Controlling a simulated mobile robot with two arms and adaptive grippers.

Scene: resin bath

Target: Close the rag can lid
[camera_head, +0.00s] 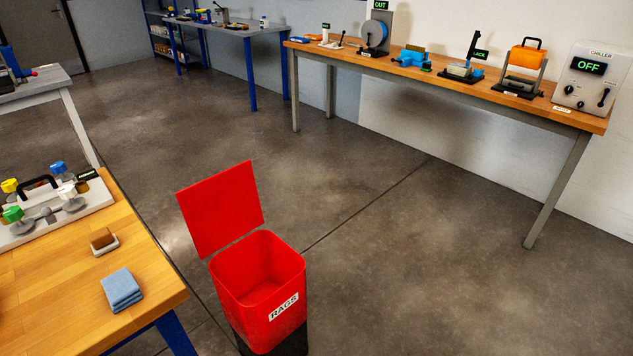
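The red rag can (245,312) stands on the floor at the lower middle, with a white "RAGS" label (284,307) on its front. Its red lid (222,210) is open, standing up at the back left of the rim. The inside looks empty where I can see it. The can's lower part is black. Neither of my grippers is in view.
A wooden table (150,316) at left holds folded blue cloths (121,289), a small brown block (103,239) and a valve panel (45,218). Its corner is close to the can. A long wooden bench (440,84) stands along the back wall. The floor (400,260) right of the can is clear.

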